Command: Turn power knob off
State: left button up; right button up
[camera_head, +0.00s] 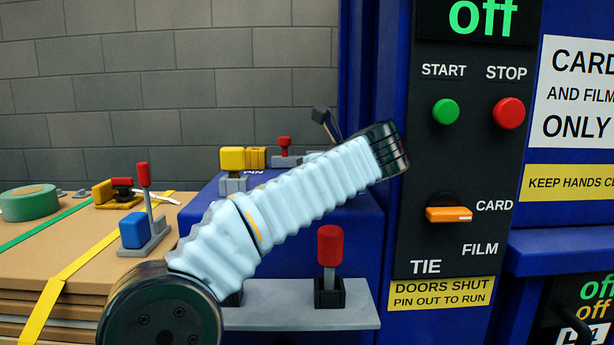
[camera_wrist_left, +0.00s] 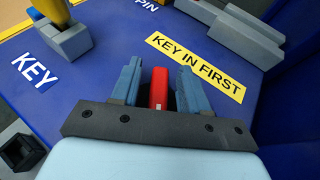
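No knob labelled power can be made out. The orange selector knob (camera_head: 449,214) is on the black panel (camera_head: 425,140), with CARD, FILM and TIE printed around it; its white mark points right, just below CARD. The green display (camera_head: 482,17) above reads "off". My left gripper (camera_wrist_left: 158,72) shows in the left wrist view over a blue surface. Its blue fingers stand either side of a red upright piece (camera_wrist_left: 159,90), with narrow gaps visible. In the head view this gripper is hidden beyond my forearm. My right gripper is in neither view.
The green START button (camera_head: 446,111) and red STOP button (camera_head: 509,113) are above the selector. A red-handled lever (camera_head: 330,246) stands on a grey ledge (camera_head: 270,305). Strapped cardboard (camera_head: 90,245) is at left. A "KEY IN FIRST" label (camera_wrist_left: 195,66) lies beside the fingers.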

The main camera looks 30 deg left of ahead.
pick_arm(q)
jog(key=v, duration=1.3)
jog(key=shift+s+d+r, duration=0.15)
jog(key=shift+d+r, duration=0.05)
jog(key=shift+d, duration=0.15)
